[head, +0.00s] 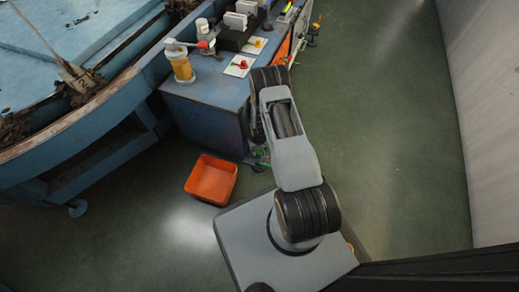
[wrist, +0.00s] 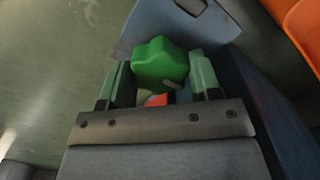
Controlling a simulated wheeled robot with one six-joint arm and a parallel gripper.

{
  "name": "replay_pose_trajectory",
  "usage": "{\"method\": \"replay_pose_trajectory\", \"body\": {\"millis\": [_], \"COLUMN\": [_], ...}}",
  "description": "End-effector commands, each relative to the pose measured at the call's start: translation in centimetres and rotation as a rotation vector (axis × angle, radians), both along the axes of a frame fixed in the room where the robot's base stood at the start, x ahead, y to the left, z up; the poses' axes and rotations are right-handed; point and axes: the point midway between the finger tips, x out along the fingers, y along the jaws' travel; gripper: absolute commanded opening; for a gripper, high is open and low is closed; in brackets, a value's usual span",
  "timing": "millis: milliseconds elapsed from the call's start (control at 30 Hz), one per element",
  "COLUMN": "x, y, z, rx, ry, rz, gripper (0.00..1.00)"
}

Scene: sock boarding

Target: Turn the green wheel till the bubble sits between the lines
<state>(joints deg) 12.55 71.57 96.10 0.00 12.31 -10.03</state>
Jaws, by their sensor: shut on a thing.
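The green wheel (wrist: 160,60) is a lobed knob. It sits between the two fingers of my gripper (wrist: 161,72) in the wrist view, and the gripper is shut on it. A small red patch and a pale patch show just below the wheel, between the fingers; I cannot tell what they are. In the head view my arm hides most of the gripper, beside the foot of the blue cabinet (head: 207,115). The bubble and its lines cannot be made out in either view.
An orange bin (head: 211,180) stands on the floor left of my arm. The cabinet top holds a yellow canister (head: 181,66), a dark rack (head: 238,32) and small cards with red parts. A large blue machine (head: 60,125) stands at left. The green floor at right is clear.

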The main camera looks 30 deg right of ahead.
Motion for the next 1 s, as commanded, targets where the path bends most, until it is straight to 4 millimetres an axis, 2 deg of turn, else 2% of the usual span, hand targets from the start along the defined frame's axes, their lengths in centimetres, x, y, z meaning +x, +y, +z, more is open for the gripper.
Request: {"method": "replay_pose_trajectory", "body": {"millis": [67,100,367,667,767,1000], "x": [-0.1,-0.1,0.0,0.0,0.0,0.0], "y": [0.0,0.0,0.0,0.0,0.0,0.0], "z": [0.0,0.0,0.0,0.4,1.6,6.6], "rx": [0.0,0.0,0.0,0.0,0.0,0.0], "ry": [0.001,0.001,0.001,0.0,-0.001,-0.001], "rz": [0.0,0.0,0.002,0.002,0.002,0.001], "gripper": [0.34,0.58,0.83,0.83,0.83,0.83]}}
